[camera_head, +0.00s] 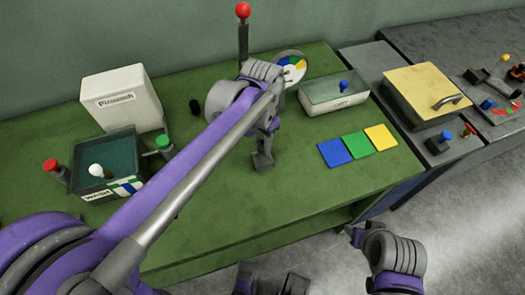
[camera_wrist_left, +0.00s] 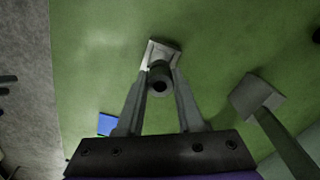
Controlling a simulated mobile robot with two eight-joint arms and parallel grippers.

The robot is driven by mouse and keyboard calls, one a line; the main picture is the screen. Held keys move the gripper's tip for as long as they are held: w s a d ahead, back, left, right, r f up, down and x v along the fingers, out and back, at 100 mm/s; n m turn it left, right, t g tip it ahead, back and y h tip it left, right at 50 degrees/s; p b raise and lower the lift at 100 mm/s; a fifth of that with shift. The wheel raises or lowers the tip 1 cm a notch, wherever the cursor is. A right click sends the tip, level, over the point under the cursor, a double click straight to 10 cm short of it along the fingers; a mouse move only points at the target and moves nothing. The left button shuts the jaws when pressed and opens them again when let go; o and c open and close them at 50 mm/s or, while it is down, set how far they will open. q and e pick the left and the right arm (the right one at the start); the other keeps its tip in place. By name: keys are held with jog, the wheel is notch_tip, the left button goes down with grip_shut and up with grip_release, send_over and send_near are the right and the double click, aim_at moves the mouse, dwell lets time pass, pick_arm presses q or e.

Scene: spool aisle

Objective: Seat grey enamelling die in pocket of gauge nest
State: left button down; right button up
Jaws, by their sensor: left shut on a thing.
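My left gripper (camera_head: 266,127) reaches down over the green table, and its fingers also show in the left wrist view (camera_wrist_left: 163,72). It is shut on the grey enamelling die (camera_wrist_left: 160,80), a dark grey cylinder with a round hole facing the camera. Right by the fingertips is a small light grey square block, seemingly the gauge nest (camera_wrist_left: 165,48); it also shows below the gripper in the head view (camera_head: 263,161). The die overlaps the block in the wrist view and hides its pocket. I cannot tell whether the die is in the pocket or above it.
A red-topped post (camera_head: 243,40) stands behind the gripper; its square base (camera_wrist_left: 257,96) seems close by. A colour wheel (camera_head: 290,66) and a grey tray (camera_head: 335,92) stand behind. Coloured cards (camera_head: 357,145) lie right. A white box (camera_head: 121,97) and wash tub (camera_head: 104,160) stand left.

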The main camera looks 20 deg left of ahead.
aim_at(262, 152)
pick_arm(q)
jog(key=shift+f, duration=2.15)
jog(key=shift+f+b, duration=0.2)
jog(key=shift+b, duration=0.15)
jog(key=c, duration=0.5)
grip_release()
jog(key=shift+c, duration=0.2)
